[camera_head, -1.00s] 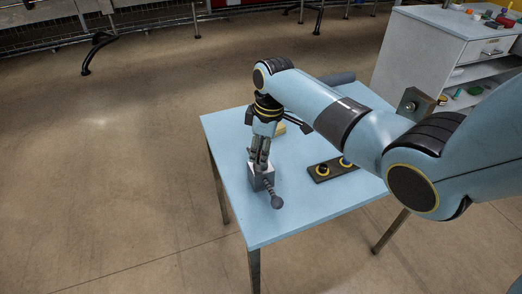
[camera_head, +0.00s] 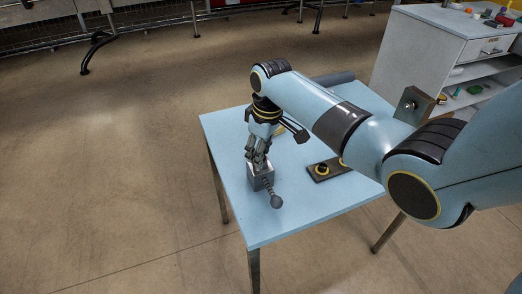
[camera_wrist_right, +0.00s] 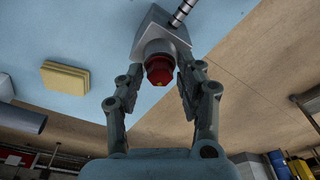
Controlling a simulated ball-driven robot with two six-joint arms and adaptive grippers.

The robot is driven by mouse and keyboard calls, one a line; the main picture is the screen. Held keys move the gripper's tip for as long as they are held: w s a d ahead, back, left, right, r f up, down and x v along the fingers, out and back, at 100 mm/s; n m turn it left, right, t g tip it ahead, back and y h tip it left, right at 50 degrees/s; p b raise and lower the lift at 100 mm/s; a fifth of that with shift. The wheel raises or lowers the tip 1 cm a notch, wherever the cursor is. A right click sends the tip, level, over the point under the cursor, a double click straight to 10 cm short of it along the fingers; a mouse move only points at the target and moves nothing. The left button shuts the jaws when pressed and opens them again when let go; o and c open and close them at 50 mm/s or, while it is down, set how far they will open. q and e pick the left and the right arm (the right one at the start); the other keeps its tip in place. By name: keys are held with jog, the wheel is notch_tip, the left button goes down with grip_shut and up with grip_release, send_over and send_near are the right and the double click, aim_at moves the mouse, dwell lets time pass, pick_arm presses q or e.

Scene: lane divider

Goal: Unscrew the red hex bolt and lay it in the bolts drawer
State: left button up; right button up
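The red hex bolt (camera_wrist_right: 158,70) stands in the top of a grey metal block (camera_wrist_right: 162,38) in the right wrist view. The block (camera_head: 261,178) sits near the table's front left edge in the head view, where the bolt is hidden. My right gripper (camera_head: 257,162) is directly above the block, pointing down. In the wrist view my right gripper (camera_wrist_right: 167,75) is open, its fingers on either side of the bolt head with gaps showing. A white cabinet with a drawer (camera_head: 493,47) stands at the back right; its label cannot be read. My left gripper is out of view.
A ball-ended bar (camera_head: 276,201) sticks out from the block. A dark plate with yellow-ringed holes (camera_head: 325,169) lies to the right on the blue table (camera_head: 310,212). A yellow block (camera_wrist_right: 65,78) and a dark cylinder (camera_wrist_right: 22,117) lie farther back. The table's front is clear.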

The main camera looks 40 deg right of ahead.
jog(key=m+h, duration=0.1)
jog(key=m, duration=0.6)
jog(key=c, duration=0.6)
jog(key=shift+c, duration=0.2)
jog(key=n, duration=0.6)
jog(key=shift+n+y, duration=0.3)
jog(key=shift+y, duration=0.1)
jog(key=n, duration=0.5)
jog(key=shift+s+y, duration=0.1)
jog(key=shift+y, duration=0.2)
jog(key=o, duration=0.6)
jog(key=shift+o, duration=0.2)
